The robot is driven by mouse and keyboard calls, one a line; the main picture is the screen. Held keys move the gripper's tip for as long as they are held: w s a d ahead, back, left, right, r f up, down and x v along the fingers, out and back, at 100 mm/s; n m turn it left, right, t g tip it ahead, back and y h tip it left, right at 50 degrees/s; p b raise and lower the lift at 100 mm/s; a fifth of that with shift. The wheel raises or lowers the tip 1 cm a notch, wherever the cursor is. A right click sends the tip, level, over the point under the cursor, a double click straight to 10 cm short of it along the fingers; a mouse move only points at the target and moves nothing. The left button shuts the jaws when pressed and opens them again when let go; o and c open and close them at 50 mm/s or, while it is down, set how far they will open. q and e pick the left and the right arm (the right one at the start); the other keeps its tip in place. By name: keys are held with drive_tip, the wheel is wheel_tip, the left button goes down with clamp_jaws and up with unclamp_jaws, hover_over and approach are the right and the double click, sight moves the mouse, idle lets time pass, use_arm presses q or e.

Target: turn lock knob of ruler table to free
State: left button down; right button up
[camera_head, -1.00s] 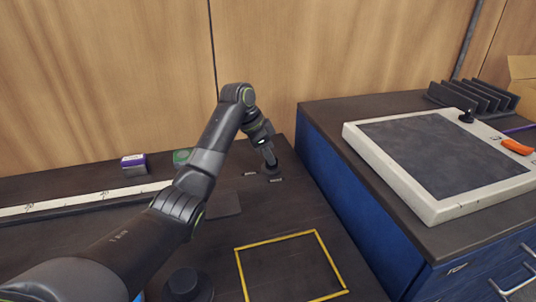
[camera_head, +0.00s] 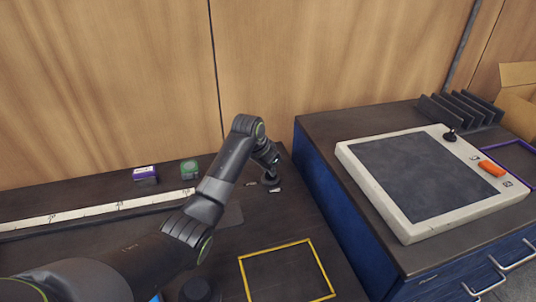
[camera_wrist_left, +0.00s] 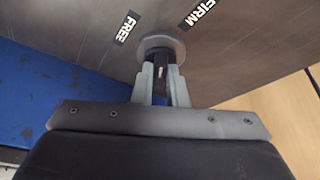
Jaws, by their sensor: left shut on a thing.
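The lock knob (camera_head: 271,183) stands at the far right end of the dark ruler table (camera_head: 310,222). In the left wrist view it is a round grey base (camera_wrist_left: 176,42) with a dark grip above it that carries a small white mark. The labels FREE (camera_wrist_left: 124,29) and FIRM (camera_wrist_left: 202,13) flank the knob. My left gripper (camera_head: 271,173) points down at the knob; in the left wrist view its two fingers (camera_wrist_left: 160,86) are shut on the dark grip. The fingers hide part of the grip. My right gripper is not in view.
A white ruler strip (camera_head: 95,212) runs along the table's left. A purple-and-white box (camera_head: 145,173) and a green round item (camera_head: 190,169) stand behind it. A yellow outlined square (camera_head: 313,253) is in front. A blue cabinet (camera_head: 340,215) bearing a white-framed panel (camera_head: 378,197) stands right.

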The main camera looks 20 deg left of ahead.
use_arm(q)
drive_tip(key=n+p, duration=0.2)
drive_tip(key=n+y+p, duration=0.1)
drive_tip(key=p, duration=0.1)
drive_tip(key=n+y+p, duration=0.1)
drive_tip(key=n+p, duration=0.1)
drive_tip(key=shift+d+r+n+p, duration=0.3)
drive_tip(key=shift+p, duration=0.1)
drive_tip(key=shift+n+y+p, duration=0.3)
drive_tip(key=shift+n+p, duration=0.05)
drive_tip(key=shift+n, duration=0.05)
drive_tip(key=n, duration=0.1)
drive_tip(key=n+y+p, duration=0.1)
drive_tip(key=shift+d+f+n, duration=0.15)
drive_tip(key=shift+f+n, duration=0.05)
drive_tip(key=shift+n, duration=0.1)
drive_tip(key=shift+n+y, duration=0.5)
drive_tip(key=shift+n, duration=0.9)
drive_tip(key=c, duration=1.4)
unclamp_jaws()
drive_tip(key=shift+f+g, duration=0.1)
drive_tip(key=shift+g, duration=0.2)
drive_tip(key=shift+c, duration=0.2)
drive_tip(key=shift+d, duration=0.1)
drive_tip(key=b+v, duration=0.1)
drive_tip(key=v, duration=1.6)
